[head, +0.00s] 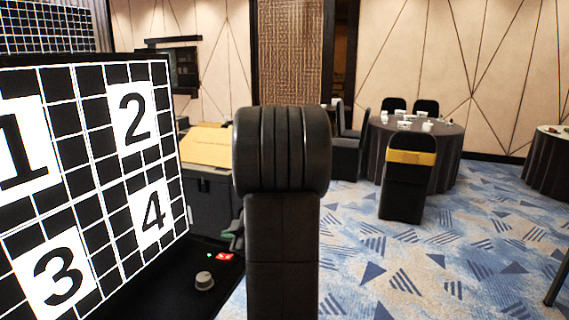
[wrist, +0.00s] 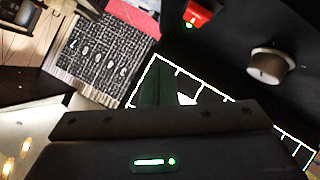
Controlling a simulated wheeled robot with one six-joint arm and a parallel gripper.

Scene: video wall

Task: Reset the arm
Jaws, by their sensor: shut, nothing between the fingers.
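My arm (head: 285,200) stands upright in the middle of the head view and hides part of the room behind it. My gripper (wrist: 163,78) shows in the wrist view as a narrow dark green shape above its dark housing. The fingers are together and hold nothing. In the head view, a small greenish part of my gripper (head: 234,236) peeks out left of the arm, near the control ledge. The rest of it is hidden behind the arm.
A video wall (head: 80,170) with numbered white panels fills the left. On its ledge are a red switch (head: 224,257) and a round knob (head: 204,281); the wrist view also shows the switch (wrist: 198,13) and knob (wrist: 268,66). Chairs and tables stand right; carpet (head: 430,270) there is open.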

